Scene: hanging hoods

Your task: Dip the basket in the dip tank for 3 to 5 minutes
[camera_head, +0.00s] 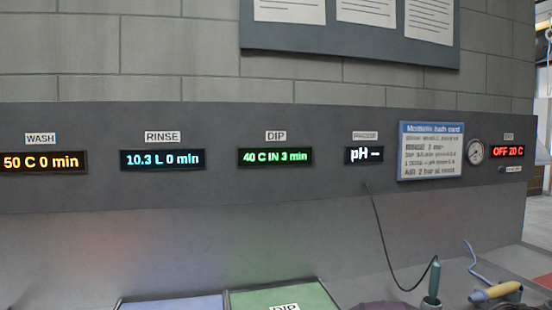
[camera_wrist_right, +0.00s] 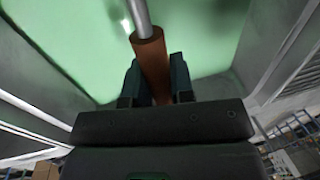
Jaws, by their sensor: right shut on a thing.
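The dip tank (camera_head: 280,298) shows at the bottom of the head view as a green surface with a DIP label. The DIP display (camera_head: 275,156) above it reads "40 C IN 3 min" in green. In the right wrist view my right gripper (camera_wrist_right: 156,85) is shut on a brown handle (camera_wrist_right: 151,62) with a grey metal rod (camera_wrist_right: 139,15) running out of it, over a green surface. The basket itself is not visible; I cannot tell from these frames what hangs on the rod. My left gripper is in neither view.
A blue-topped tank (camera_head: 175,303) lies left of the green one. To the right are a green probe (camera_head: 434,278) in a holder with a black cable, and a yellow-handled tool (camera_head: 495,292). The WASH (camera_head: 42,161), RINSE (camera_head: 163,159) and pH (camera_head: 364,155) displays line the back panel.

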